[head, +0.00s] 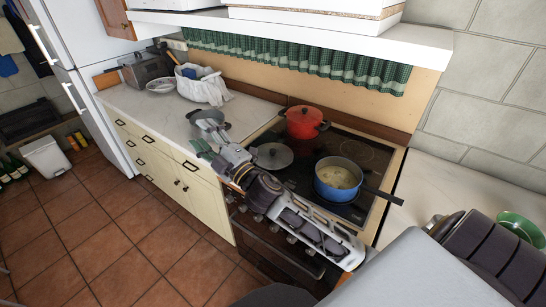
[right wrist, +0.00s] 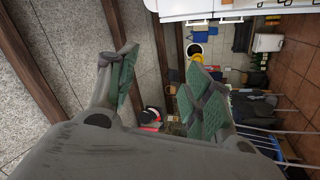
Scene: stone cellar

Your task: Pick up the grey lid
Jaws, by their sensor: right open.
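The grey lid (head: 272,156) with a small knob lies flat on the left front part of the black hob (head: 300,172). It does not show in the right wrist view. My right arm reaches in from the lower right across the stove front. My right gripper (head: 208,155) has green finger pads and is left of the lid, above the counter edge, apart from the lid. In the right wrist view its fingers (right wrist: 155,95) are spread wide with nothing between them. My left gripper is not in view.
A red pot (head: 303,122) stands behind the lid. A blue saucepan (head: 338,182) with food stands to its right, its handle pointing right. The shelf (head: 300,30) overhangs the back.

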